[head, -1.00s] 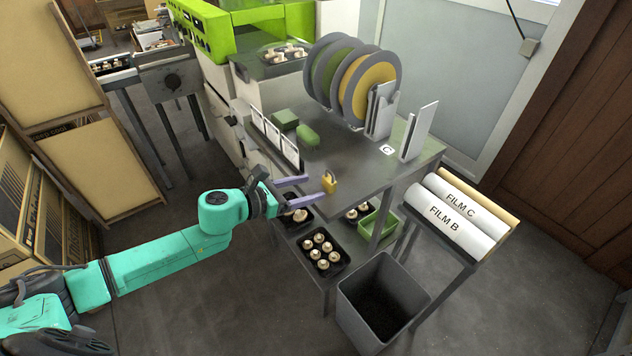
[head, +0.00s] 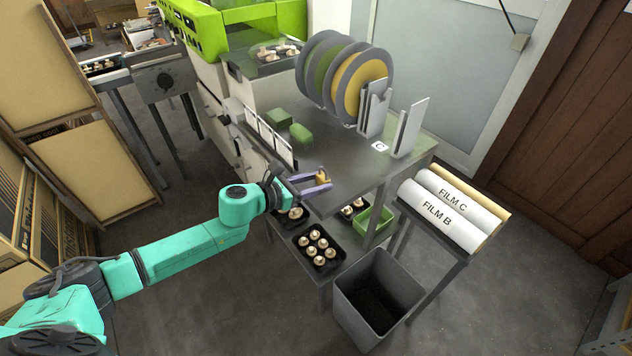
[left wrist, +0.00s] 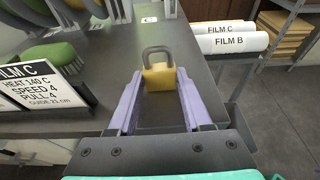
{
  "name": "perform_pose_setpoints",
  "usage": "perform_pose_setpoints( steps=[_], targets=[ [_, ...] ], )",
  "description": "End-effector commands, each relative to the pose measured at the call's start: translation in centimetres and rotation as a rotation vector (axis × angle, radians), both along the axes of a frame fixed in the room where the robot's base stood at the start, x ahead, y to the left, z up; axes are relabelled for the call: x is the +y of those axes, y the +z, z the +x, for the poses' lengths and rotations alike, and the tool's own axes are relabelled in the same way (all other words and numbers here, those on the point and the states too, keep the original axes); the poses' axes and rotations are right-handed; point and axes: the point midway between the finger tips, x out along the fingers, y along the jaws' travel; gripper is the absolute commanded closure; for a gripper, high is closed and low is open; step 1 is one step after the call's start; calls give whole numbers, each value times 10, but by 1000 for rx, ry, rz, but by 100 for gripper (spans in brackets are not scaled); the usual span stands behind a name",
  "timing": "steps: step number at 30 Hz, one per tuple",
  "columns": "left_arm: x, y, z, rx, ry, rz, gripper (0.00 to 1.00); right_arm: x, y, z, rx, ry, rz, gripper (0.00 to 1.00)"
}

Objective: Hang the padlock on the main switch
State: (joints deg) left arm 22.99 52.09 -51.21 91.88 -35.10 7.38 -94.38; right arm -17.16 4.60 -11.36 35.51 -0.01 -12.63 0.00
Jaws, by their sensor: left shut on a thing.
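The padlock (head: 321,177) is small, with a brass body and a grey shackle. In the left wrist view the padlock (left wrist: 160,77) shows its shackle pointing away from my gripper. My left gripper (head: 318,181), with purple fingers, is shut on the padlock body at the near edge of the grey worktop (head: 350,165). I cannot tell whether the padlock still touches the worktop. I cannot make out the main switch for certain; a green machine (head: 187,28) at the back left has dark controls on its front. My right gripper is not in view.
White label cards (head: 268,138), green pieces (head: 301,133) and film discs (head: 362,85) stand on the worktop. Mushroom trays (head: 338,262) lie below. A grey bin (head: 352,318) and film rolls (head: 437,220) are to the right.

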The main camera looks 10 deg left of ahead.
Motion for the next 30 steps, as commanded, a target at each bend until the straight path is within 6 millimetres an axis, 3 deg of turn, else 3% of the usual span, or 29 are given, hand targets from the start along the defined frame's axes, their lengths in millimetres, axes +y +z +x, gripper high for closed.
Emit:
perform_pose_setpoints(
  steps=[19, 30],
  targets=[
    [0, 68, 0, -2, 0, -1, 86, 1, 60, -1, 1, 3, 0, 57],
    [0, 70, 0, -1, 0, -1, 86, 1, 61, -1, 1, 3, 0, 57]
  ],
)
